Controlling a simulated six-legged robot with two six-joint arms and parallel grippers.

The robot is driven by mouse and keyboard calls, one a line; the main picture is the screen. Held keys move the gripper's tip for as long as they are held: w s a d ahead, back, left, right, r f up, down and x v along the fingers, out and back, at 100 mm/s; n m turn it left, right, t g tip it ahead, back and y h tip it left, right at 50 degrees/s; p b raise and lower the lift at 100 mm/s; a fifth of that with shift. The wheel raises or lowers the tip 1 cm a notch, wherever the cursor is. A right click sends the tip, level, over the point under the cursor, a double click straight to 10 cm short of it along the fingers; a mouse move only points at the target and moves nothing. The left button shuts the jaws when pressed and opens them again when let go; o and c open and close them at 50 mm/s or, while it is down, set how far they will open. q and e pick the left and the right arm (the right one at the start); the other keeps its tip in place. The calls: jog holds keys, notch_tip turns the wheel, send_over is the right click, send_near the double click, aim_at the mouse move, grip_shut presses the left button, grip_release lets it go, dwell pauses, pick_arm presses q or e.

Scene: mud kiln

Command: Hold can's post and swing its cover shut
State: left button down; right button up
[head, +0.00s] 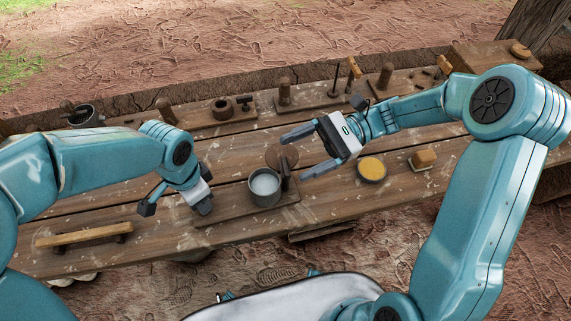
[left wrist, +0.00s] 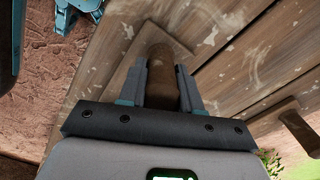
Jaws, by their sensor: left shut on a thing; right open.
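A grey metal can (head: 265,187) with a pale inside stands open on a wooden board (head: 232,210). A round brown cover (head: 281,156) is swung away behind the can, by a dark upright piece (head: 286,176) at the can's right side. My left gripper (head: 204,208) is low at the board's left end. In the left wrist view its fingers (left wrist: 162,88) are shut on a brown wooden post (left wrist: 163,66); the head view hides this post. My right gripper (head: 309,152) is open and empty, its fingers pointing left, just right of the cover.
A bowl of yellow stuff (head: 371,169) and a small wooden block (head: 424,159) stand to the right. A wooden bar handle (head: 84,236) is at the front left. Wooden fixtures with pegs (head: 284,91) line the back, with a dark pot (head: 83,115) far left.

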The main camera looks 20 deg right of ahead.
aim_at(285, 165)
jog(key=d+f+m+t, duration=0.5)
jog(key=d, duration=0.3)
jog(key=shift+y, duration=0.4)
jog(key=a, duration=0.7)
jog(key=w+a, duration=0.1)
jog(key=a, duration=0.3)
jog(key=shift+a+f, duration=0.1)
jog(key=shift+a, duration=0.1)
jog(key=c, duration=1.4)
jog(key=shift+g, duration=0.4)
jog(key=shift+c, duration=0.2)
jog(key=shift+n, duration=0.3)
jog(key=n+g, duration=0.2)
jog(key=g, duration=0.2)
jog(key=n+g+h, duration=0.1)
jog(key=n+g, duration=0.2)
jog(key=g, duration=0.1)
jog(key=n+g+h, duration=0.4)
jog(key=n+g, duration=0.1)
jog(key=g, duration=0.1)
jog(key=shift+h, duration=0.4)
jog(key=shift+n+g+h, duration=0.3)
jog(key=shift+g, duration=0.2)
